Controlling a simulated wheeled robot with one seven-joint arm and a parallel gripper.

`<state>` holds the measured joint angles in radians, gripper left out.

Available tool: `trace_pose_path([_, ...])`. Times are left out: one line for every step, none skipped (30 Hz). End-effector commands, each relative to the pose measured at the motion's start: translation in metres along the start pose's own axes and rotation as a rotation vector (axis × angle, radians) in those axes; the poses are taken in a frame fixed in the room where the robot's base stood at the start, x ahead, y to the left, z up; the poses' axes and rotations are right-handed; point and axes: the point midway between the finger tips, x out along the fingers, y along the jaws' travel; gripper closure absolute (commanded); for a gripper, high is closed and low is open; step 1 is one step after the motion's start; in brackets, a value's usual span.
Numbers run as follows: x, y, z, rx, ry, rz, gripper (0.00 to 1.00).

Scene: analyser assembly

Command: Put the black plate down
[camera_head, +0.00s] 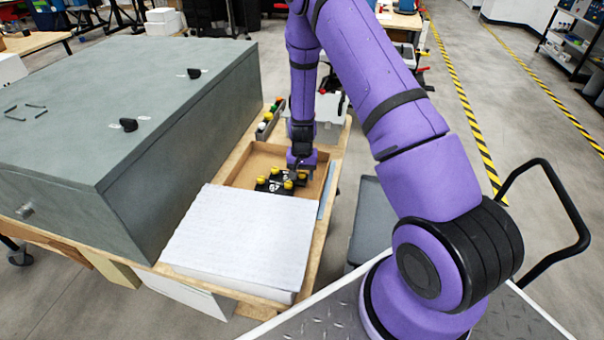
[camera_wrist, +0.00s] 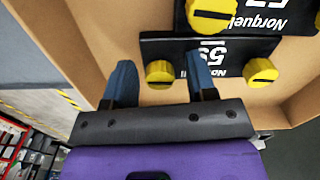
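Two black plates with white lettering and yellow knobs lie side by side in a brown cardboard box (camera_head: 238,163). The nearer plate in the head view (camera_head: 274,188) shows in the wrist view (camera_wrist: 262,18) at the top, partly cut off. The other plate (camera_wrist: 228,55) is right at my gripper in the wrist view. My gripper (camera_wrist: 161,88) is low over the box with its two blue fingers apart. One yellow knob (camera_wrist: 160,72) of this plate shows between the fingers, with gaps on both sides. The right finger covers part of the plate. In the head view, my gripper hides part of it.
A white slab (camera_head: 245,235) lies on the wooden table in front of the box. A large grey cabinet (camera_head: 200,110) stands to the left. A narrow tray with coloured items (camera_head: 268,120) lies beyond the box's left corner. The box walls rise around my gripper.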

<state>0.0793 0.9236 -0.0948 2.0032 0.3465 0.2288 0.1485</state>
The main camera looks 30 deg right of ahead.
Motion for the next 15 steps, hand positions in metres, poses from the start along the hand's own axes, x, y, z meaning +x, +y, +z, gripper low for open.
trace_pose_path([0.0, 0.0, 0.0, 0.0, 0.0, 0.0, 0.48])
trace_pose_path([0.0, 0.0, 0.0, 0.0, 0.0, 0.0, 0.48])
trace_pose_path([0.0, 0.0, 0.0, 0.0, 0.0, 0.0, 0.48])
trace_pose_path([0.0, 0.0, 0.0, 0.0, 0.0, 0.0, 0.48])
trace_pose_path([0.0, 0.0, 0.0, 0.0, 0.0, 0.0, 0.48])
trace_pose_path([-0.001, 0.0, 0.0, 0.0, 0.0, 0.0, 0.48])
trace_pose_path([-0.003, 0.0, 0.0, 0.0, 0.0, 0.0, 0.48])
trace_pose_path([-0.004, 0.0, 0.0, 0.0, 0.001, 0.0, 0.48])
trace_pose_path([-0.008, 0.0, 0.0, 0.0, 0.001, 0.0, 0.48])
trace_pose_path([-0.011, 0.0, -0.001, 0.0, 0.002, -0.001, 0.48])
trace_pose_path([-0.015, -0.001, -0.001, 0.0, 0.003, -0.001, 0.48])
trace_pose_path([-0.021, -0.001, -0.001, 0.0, 0.004, -0.001, 0.48])
trace_pose_path([-0.026, 0.0, -0.001, 0.0, 0.003, -0.001, 0.48])
trace_pose_path([-0.031, 0.0, -0.001, 0.001, 0.003, -0.001, 0.48])
trace_pose_path([-0.039, 0.0, -0.001, 0.001, 0.004, -0.001, 0.48])
